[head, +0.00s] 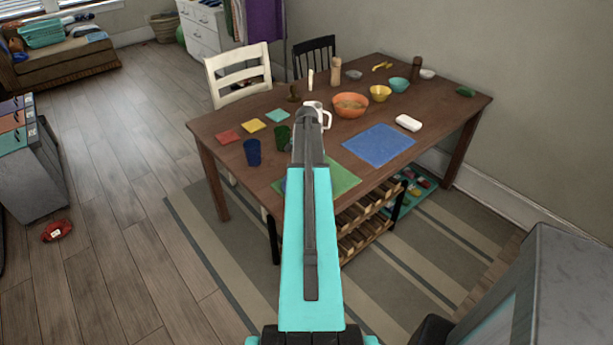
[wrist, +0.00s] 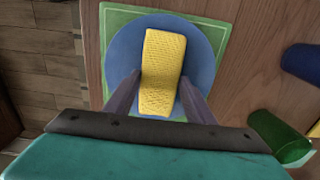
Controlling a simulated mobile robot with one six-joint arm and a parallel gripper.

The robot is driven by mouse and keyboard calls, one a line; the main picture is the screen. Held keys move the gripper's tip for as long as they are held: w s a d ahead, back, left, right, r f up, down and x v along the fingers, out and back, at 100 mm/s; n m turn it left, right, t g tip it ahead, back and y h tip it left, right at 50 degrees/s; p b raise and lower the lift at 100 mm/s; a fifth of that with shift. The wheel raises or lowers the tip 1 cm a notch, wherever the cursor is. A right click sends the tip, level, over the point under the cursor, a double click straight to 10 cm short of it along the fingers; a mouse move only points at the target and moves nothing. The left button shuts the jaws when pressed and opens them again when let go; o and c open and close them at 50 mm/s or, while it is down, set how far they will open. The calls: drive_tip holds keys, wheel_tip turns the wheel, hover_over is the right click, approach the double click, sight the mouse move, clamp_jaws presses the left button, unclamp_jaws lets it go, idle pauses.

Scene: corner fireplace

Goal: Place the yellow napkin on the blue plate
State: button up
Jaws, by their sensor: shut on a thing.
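The yellow napkin (wrist: 162,72) is a folded, textured strip between the two fingers of my gripper (wrist: 161,84) in the wrist view. My gripper is shut on it. The round blue plate (wrist: 203,62) is directly behind the napkin in that view, with its rim showing on both sides. I cannot tell whether the napkin touches the plate or hangs just above it. The plate is on a green placemat (wrist: 114,20), which also shows in the head view (head: 343,180). In the head view my arm hides the napkin and most of the plate.
A green cup (wrist: 283,140) and a blue cup (wrist: 304,62) are to the right in the wrist view. On the wooden table (head: 228,128), red, yellow and teal squares lie left of my arm. A white mug (head: 318,108), an orange bowl (head: 350,112) and a blue placemat (head: 378,145) lie beyond.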

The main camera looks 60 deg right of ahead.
drive_tip(key=shift+f, duration=0.25)
drive_tip(key=o, duration=1)
drive_tip(key=shift+r, duration=0.1)
drive_tip(key=shift+r+b, duration=1.4)
drive_tip(key=shift+r, duration=4.8)
drive_tip(key=shift+w, duration=0.1)
